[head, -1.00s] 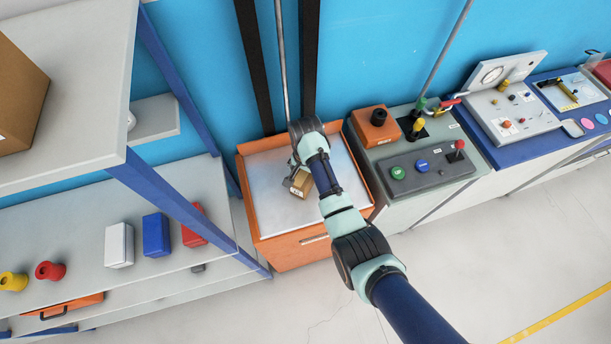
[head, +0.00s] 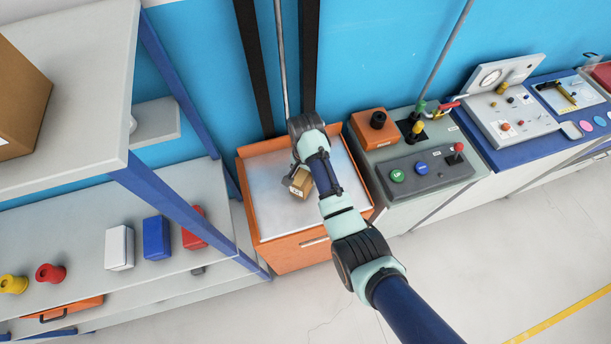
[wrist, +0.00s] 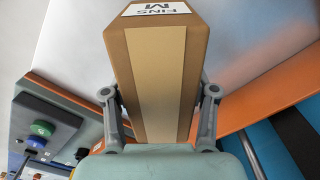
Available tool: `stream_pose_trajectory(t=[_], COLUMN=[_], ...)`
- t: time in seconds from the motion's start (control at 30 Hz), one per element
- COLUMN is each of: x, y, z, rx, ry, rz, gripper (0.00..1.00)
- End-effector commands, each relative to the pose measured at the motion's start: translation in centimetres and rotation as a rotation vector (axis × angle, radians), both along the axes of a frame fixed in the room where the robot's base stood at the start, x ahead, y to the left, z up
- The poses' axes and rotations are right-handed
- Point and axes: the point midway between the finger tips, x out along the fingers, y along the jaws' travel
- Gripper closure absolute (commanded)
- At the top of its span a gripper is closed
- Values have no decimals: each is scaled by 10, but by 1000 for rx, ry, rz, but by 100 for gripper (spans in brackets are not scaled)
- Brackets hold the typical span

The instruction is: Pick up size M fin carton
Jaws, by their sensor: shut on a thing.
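The size M fin carton (wrist: 155,80) is a brown box with a lighter tape strip and a white label reading "FINS M". It fills the middle of the wrist view. My gripper (wrist: 160,110) is shut on it, with one grey finger on each side. In the head view the carton (head: 299,183) shows small below my gripper (head: 296,172), over the white top of the orange cabinet (head: 262,235). I cannot tell for sure whether it is clear of the surface. My wrist hides part of it.
A grey shelf unit (head: 75,270) with white, blue and red boxes stands left, its blue post near the cabinet. A grey control console (head: 430,165) stands right. A blue wall with dark uprights is behind. The cabinet top around the carton is clear.

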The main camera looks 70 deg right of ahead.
Motion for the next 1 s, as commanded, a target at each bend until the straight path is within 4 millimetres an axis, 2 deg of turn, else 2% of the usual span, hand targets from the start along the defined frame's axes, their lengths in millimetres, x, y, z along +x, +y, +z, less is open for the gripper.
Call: stream_pose_trajectory(t=[0.17, 0.27, 0.3, 0.43, 0.53, 0.67, 0.87, 1.0], x=[1, 1, 0, 0, 0, 0, 1, 9], y=[-2, -1, -1, 0, 0, 0, 0, 12], z=[56, 97, 118, 151, 166, 176, 177, 173], rx=[-6, -6, -2, 0, 0, 0, 0, 0], ry=[-5, -4, -2, 0, 0, 0, 0, 0], rz=[0, 0, 0, 0, 0, 0, 1, 37], gripper=[95, 95, 95, 95, 95, 95, 95, 95])
